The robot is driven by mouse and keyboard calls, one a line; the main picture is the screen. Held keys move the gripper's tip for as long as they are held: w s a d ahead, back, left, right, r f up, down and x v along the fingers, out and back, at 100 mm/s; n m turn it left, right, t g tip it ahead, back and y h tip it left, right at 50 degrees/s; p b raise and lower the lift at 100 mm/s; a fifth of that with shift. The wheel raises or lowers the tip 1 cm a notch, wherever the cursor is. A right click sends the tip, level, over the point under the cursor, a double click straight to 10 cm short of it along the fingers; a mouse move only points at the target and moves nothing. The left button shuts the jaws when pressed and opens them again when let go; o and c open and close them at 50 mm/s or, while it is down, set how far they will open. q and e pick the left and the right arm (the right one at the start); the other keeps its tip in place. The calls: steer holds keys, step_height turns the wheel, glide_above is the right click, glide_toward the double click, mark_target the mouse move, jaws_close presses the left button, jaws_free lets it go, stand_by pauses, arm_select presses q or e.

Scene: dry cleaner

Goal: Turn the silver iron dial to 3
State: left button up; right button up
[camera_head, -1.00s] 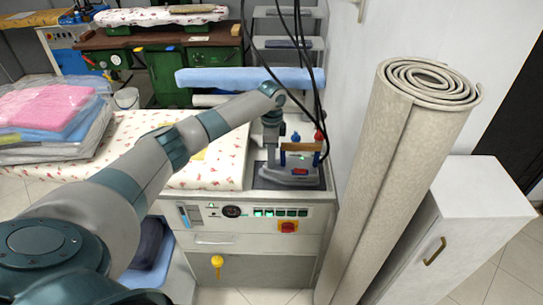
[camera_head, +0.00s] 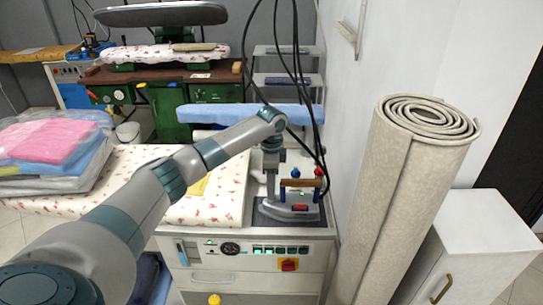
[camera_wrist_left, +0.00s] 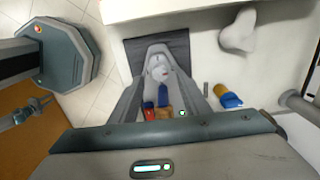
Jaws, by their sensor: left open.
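The silver iron (camera_head: 284,214) rests on a dark pad (camera_head: 262,221) at the right end of the pressing table. It has a brown handle (camera_head: 302,183), a blue knob (camera_head: 296,171), a red knob (camera_head: 319,172) and a red patch low on its side. The dial and its numbers are too small to make out. My left gripper (camera_head: 270,184) points down just left of the handle. In the left wrist view, my open gripper (camera_wrist_left: 160,84) has its two fingers on either side of the iron's grey body (camera_wrist_left: 158,66); contact cannot be told. My right gripper is out of view.
Black cables (camera_head: 297,95) hang down beside the iron. A tall rolled carpet (camera_head: 395,190) and a white cabinet (camera_head: 475,240) stand to the right. The control panel (camera_head: 262,249) is below the iron. Bagged clothes (camera_head: 50,145) lie at left.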

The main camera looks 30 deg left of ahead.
arm_select(q)
step_height(320, 180, up, 14)
steer(key=b, duration=0.3)
steer(key=shift+d+f, duration=0.1)
steer(key=shift+f, duration=0.1)
stand_by(0.5)
